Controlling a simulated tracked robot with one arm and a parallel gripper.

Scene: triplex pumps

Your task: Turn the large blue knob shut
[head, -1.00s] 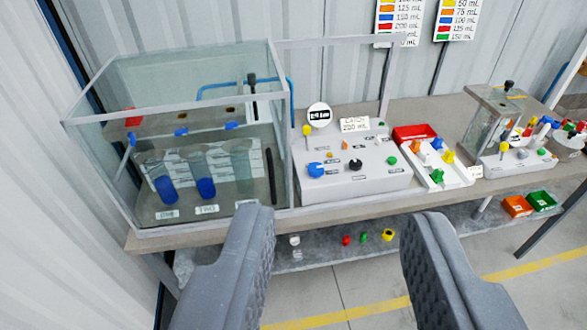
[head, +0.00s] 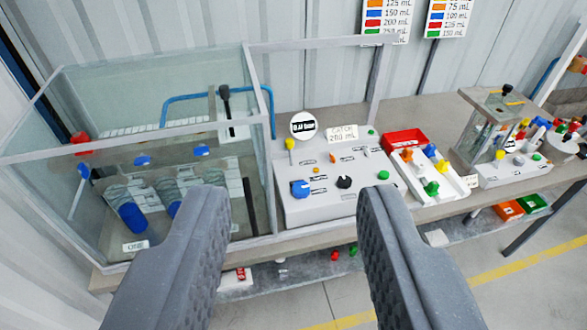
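The large blue knob (head: 300,189) sits on the front left of the sloped face of a white control box (head: 325,208). A black knob (head: 344,182) is just to its right. A yellow-topped lever (head: 290,145), a small orange part and green buttons are also on the box. My gripper (head: 285,205) is open and empty, its two grey fingers wide apart. The blue knob shows in the gap between the fingers, beyond them, and nothing touches it. The knob's exact turn position is too small to read.
A glass tank (head: 100,190) with blue-filled cylinders stands left of the box. A red and white tray (head: 425,165) and a second, smaller box (head: 515,172) stand to the right on the bench. A shelf with small coloured parts lies below.

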